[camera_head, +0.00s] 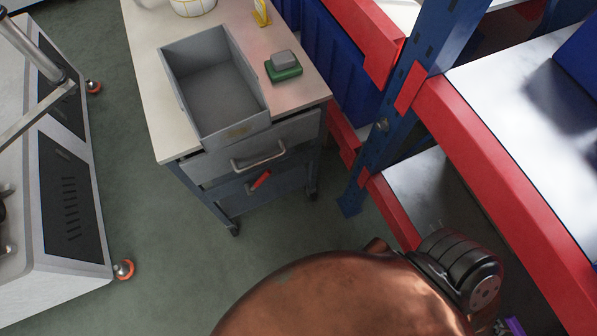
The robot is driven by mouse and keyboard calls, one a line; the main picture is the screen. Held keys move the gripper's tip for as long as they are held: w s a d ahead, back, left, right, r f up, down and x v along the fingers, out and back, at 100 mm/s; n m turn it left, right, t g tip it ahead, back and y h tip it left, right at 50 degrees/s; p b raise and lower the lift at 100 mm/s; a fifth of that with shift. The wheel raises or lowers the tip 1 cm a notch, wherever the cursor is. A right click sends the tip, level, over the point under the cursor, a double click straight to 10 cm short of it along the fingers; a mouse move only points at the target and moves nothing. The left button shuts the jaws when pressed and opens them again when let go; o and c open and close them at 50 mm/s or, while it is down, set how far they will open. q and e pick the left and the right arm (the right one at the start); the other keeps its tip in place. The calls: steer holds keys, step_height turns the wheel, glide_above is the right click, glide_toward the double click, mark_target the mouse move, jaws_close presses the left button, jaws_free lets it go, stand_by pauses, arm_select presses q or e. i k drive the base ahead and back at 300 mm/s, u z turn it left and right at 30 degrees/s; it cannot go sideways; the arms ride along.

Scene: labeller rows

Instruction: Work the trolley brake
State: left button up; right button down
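The trolley (303,95) stands upper middle, with a pale worktop over a grey front with a bar handle (259,158). Below the handle, a short red lever (260,180) sits tilted on the blue-grey lower front; it looks like the brake, but its setting cannot be told. Dark casters show at the trolley's front corners, one at the left (233,229) and one at the right (312,194). Neither of my grippers is in view, and nothing is touching the lever.
An open grey bin (238,131) and a green block with a grey top (285,73) are on the worktop. A blue rack post (370,160) and red-edged shelves (510,170) stand right. A white machine (75,275) stands left. Green floor (170,240) is clear between.

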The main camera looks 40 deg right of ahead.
mark_target(250, 188)
steer(key=z, duration=0.4)
steer(key=k, duration=0.9)
steer(key=u, duration=1.05)
